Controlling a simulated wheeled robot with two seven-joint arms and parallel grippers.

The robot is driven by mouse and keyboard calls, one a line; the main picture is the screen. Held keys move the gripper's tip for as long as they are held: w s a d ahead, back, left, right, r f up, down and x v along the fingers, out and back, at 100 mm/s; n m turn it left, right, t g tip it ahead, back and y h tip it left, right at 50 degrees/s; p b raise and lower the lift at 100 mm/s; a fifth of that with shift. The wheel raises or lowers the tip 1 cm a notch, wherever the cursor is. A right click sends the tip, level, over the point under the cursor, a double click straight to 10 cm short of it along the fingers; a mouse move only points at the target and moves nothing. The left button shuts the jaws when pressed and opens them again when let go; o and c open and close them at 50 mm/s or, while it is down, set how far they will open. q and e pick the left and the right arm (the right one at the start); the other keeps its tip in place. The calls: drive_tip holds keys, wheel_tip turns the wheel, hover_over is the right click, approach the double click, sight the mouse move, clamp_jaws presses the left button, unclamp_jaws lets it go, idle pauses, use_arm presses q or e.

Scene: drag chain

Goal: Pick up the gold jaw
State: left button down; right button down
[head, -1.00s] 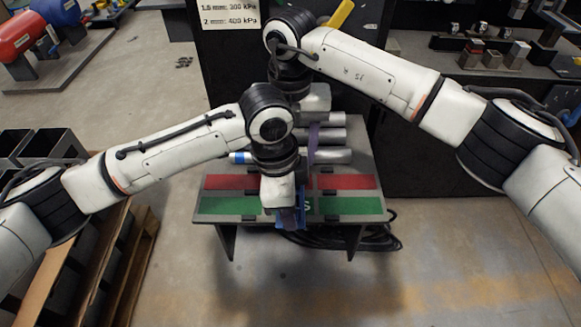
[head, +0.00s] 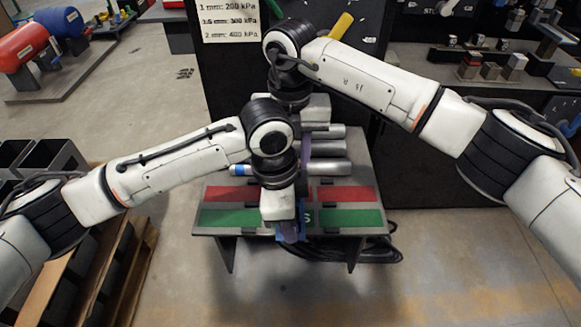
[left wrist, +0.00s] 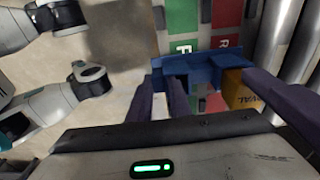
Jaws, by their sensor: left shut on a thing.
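The gold jaw (left wrist: 242,90) shows in the left wrist view as a gold block with dark lettering, against the right end of a blue part (left wrist: 205,75). In the head view my left arm hides the gold jaw. My left gripper (head: 289,232) is at the table's front edge; its purple fingers (left wrist: 160,92) are close together at the left end of the blue part, shut on it. A purple finger of my right gripper (left wrist: 280,95) lies beside the gold jaw; I cannot tell whether they touch. In the head view my right gripper (head: 307,148) is mostly hidden behind the arms.
The small table (head: 225,230) has red (head: 345,194) and green (head: 350,218) panels. Several metal cylinders (head: 328,148) lie at its back. Black cables (head: 375,250) lie under its right side. Open floor (head: 450,260) lies to the right; a wooden pallet (head: 145,240) is at left.

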wheel_tip(320, 180, up, 17)
idle(0.7)
use_arm(q)
drive_tip(key=c, duration=1.6)
unclamp_jaws()
drive_tip(key=shift+o, duration=0.2)
